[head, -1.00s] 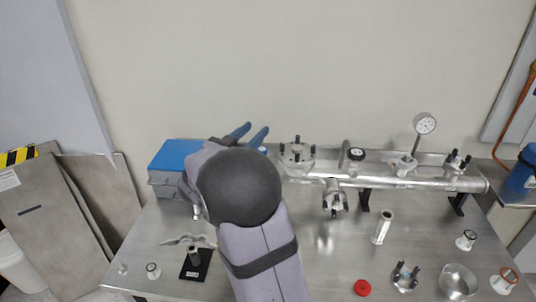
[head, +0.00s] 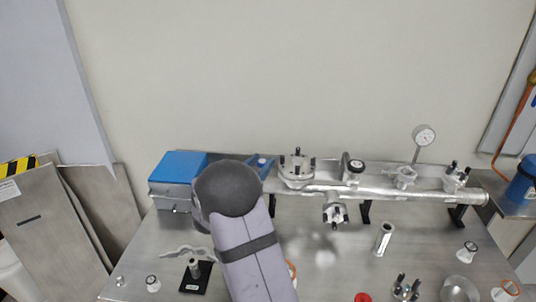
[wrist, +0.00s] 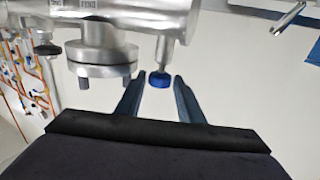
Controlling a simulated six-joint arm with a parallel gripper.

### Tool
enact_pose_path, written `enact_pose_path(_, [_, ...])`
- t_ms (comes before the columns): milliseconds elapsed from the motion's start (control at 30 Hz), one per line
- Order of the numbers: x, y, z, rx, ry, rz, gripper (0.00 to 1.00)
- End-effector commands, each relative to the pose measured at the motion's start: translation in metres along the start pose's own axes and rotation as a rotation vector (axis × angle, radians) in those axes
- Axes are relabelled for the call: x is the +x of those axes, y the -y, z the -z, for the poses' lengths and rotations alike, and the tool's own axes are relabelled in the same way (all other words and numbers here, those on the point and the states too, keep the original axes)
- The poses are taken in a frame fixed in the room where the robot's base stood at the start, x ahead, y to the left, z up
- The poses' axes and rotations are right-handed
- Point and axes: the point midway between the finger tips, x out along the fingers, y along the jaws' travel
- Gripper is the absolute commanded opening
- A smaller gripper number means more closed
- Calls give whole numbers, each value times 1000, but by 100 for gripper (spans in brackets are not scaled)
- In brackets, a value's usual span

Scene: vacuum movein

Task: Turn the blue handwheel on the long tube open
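The blue handwheel (wrist: 159,80) sits on a short metal stem off the long tube (wrist: 135,22) in the wrist view. My gripper (wrist: 160,77) is open, with one blue finger on each side of the handwheel and a visible gap on both sides. In the head view the long silver tube (head: 405,193) runs across the back of the table. There the handwheel (head: 262,161) shows as a small blue spot at the tube's left end, and my arm covers most of the gripper.
A blue-topped box (head: 180,167) stands left of the tube. A flange with black bolts (head: 297,167) is close to the handwheel's right. A dial gauge (head: 424,135) rises farther right. Loose fittings lie on the table (head: 310,255) in front.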

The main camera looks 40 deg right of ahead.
Motion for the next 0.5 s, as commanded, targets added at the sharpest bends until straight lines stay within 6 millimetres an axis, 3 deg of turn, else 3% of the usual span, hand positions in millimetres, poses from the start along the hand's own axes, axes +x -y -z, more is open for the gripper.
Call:
enact_pose_path(200, [32, -1, 1, -2, 1, -2, 35])
enact_pose_path(500, [49, 0, 0, -2, 1, 1, 35])
